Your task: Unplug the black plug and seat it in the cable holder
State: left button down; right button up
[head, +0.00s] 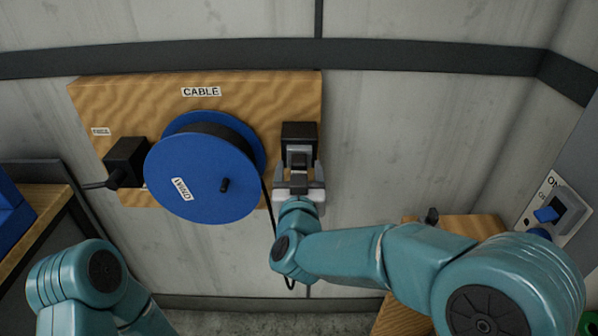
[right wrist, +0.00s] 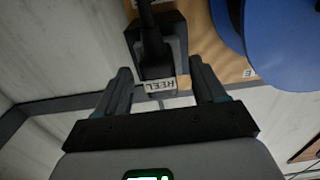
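A black block (head: 299,135) sits at the right edge of the wooden board (head: 270,90). In the right wrist view the block (right wrist: 179,40) carries a REEL label, and a dark plug-like piece (right wrist: 148,35) stands out from it. My right gripper (head: 300,170) is at this block; its two fingers (right wrist: 162,82) are apart, one on each side, with visible gaps. A second black block (head: 125,158) with a dark rod-like part pointing left is on the board's left side; I cannot tell whether it is the cable holder. My left gripper is out of view.
A blue reel (head: 200,175) on the board stands between the two blocks. A black cable (head: 267,195) runs down beside it. A switch panel (head: 557,212) with a blue lever is at right. A wooden-topped bench (head: 45,205) stands at left, another wooden surface (head: 470,226) lower right.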

jog(key=s+b, duration=0.2)
jog(key=s, duration=1.4)
jog(key=shift+s, duration=0.2)
